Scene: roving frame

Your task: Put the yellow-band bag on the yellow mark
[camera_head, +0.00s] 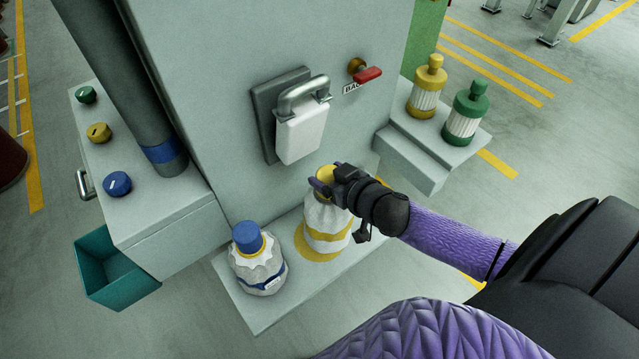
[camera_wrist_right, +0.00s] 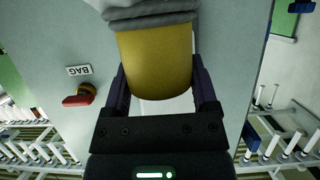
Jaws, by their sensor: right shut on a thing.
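The yellow-band bag (camera_head: 327,226) is a whitish bag with a yellow cap and a yellow band. In the head view it is upright over the yellow mark (camera_head: 305,247) on the low shelf; I cannot tell whether its base touches the mark. My right gripper (camera_head: 322,181) is shut on its yellow cap. In the right wrist view the yellow cap (camera_wrist_right: 157,62) sits between the two fingers (camera_wrist_right: 160,90). The part of the mark under the bag is hidden. My left gripper is not in view.
A blue-capped bag (camera_head: 258,262) stands just left on the same shelf (camera_head: 262,318). A white box with a metal handle (camera_head: 301,130) is on the panel above. A red lever (camera_head: 367,75) is to its right. Yellow and green bottles (camera_head: 464,112) stand on a right ledge.

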